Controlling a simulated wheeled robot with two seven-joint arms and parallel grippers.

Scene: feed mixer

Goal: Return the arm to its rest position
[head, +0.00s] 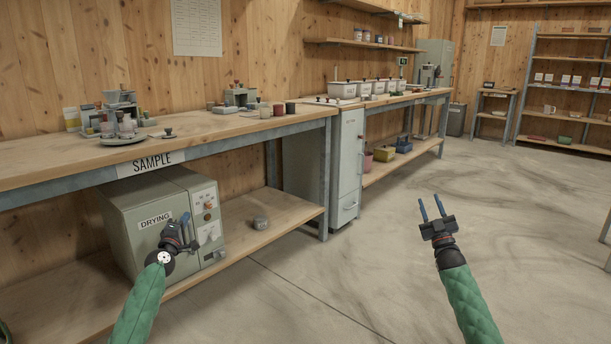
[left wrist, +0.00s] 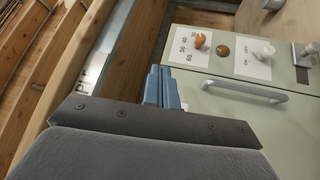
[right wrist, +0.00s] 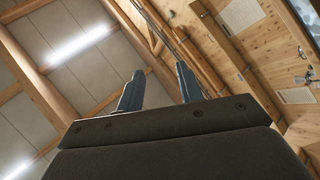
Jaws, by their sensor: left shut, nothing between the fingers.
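My left gripper (head: 187,227) is in front of the drying oven (head: 130,243) on the lower shelf of the sample bench. In the left wrist view its blue fingers (left wrist: 162,88) are together with nothing between them, and the oven's control panel (left wrist: 225,50) and handle (left wrist: 245,90) show beyond them. I cannot tell in the head view how close it is to the oven front. My right gripper (head: 431,209) is held up over open floor at the right. Its fingers (right wrist: 157,88) are apart and empty, pointing up toward the ceiling.
The sample bench (head: 175,155) runs along the left wall with small jars and a plate on top. A white cabinet (head: 345,170) stands beyond. The floor (head: 400,200) around my right arm is clear.

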